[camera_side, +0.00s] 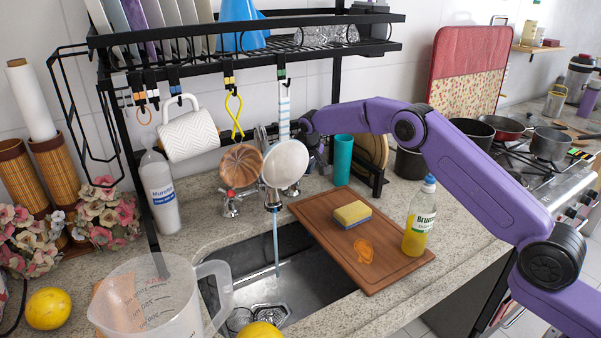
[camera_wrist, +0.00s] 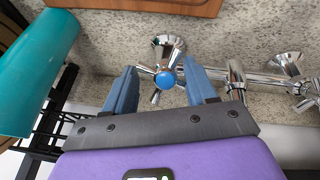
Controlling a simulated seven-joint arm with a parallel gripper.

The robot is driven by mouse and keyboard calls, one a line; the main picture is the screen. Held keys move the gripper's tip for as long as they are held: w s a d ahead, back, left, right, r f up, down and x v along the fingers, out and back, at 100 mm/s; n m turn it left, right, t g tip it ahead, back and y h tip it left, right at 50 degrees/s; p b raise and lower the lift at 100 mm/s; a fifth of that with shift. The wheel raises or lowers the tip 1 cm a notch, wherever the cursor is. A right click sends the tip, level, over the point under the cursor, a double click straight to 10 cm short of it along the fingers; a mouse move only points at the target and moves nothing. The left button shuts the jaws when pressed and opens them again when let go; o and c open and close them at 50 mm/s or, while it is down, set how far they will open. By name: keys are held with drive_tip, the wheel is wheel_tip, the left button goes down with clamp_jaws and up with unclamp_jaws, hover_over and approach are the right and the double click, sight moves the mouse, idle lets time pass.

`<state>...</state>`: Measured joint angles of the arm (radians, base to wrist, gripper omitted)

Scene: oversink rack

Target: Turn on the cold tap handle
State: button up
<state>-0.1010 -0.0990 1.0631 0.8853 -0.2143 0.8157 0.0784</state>
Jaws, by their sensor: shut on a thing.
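The cold tap handle (camera_wrist: 166,79) is a chrome cross handle with a blue cap. In the wrist view it sits between the two blue fingers of my gripper (camera_wrist: 163,76), which is shut on its spokes. In the side view my gripper (camera_side: 312,153) is at the tap behind the hanging white pan, and its fingers are mostly hidden. The cold handle is largely hidden there too. The other tap handle (camera_side: 230,196), with a red cap, stands to the left. A blue stream of water (camera_side: 276,245) runs from the spout into the sink.
A black rack (camera_side: 340,55) spans above the sink with hanging utensils and a white mug (camera_side: 190,130). A teal cup (camera_side: 342,160) stands beside my gripper. A wooden board (camera_side: 385,262) with a sponge (camera_side: 352,214) and soap bottle (camera_side: 420,220) lies right of the sink.

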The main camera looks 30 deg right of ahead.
drive_tip(key=shift+w+a+r+n, duration=0.25)
drive_tip(key=shift+a+r+n, duration=0.15)
drive_tip(key=o, duration=1.1)
drive_tip(key=shift+o, duration=0.3)
drive_tip(key=shift+d+f, duration=0.15)
drive_tip(key=shift+s, duration=0.1)
drive_tip(key=v, duration=1.7)
drive_tip(key=shift+s, duration=0.2)
